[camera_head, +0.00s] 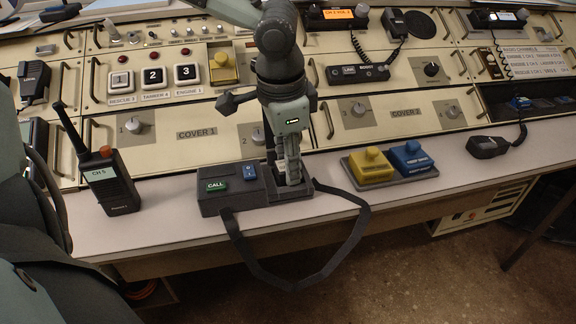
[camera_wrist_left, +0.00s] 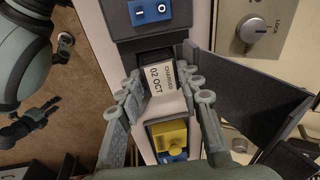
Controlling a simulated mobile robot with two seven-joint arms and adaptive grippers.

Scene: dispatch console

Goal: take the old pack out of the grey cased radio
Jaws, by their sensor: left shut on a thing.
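The grey cased radio (camera_head: 215,204) lies on the console ledge, with a green CALL button, a blue switch and a strap loop hanging over the front edge. My left gripper (camera_head: 292,178) reaches down into the open bay at its right end. In the left wrist view its fingers (camera_wrist_left: 161,90) are shut on the old pack (camera_wrist_left: 160,78), pale with a label reading CHARGED 02 OCT. How deep the pack sits is hard to tell. A dark flap (camera_wrist_left: 265,95) stands open beside the bay. My right gripper (camera_wrist_left: 42,117) shows small over the floor, apparently open and empty.
A yellow pack (camera_head: 368,164) and a blue pack (camera_head: 409,158) sit in a tray right of the radio. A handheld radio (camera_head: 108,180) stands to the left. A handset (camera_head: 488,147) lies far right. The ledge between tray and handset is clear.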

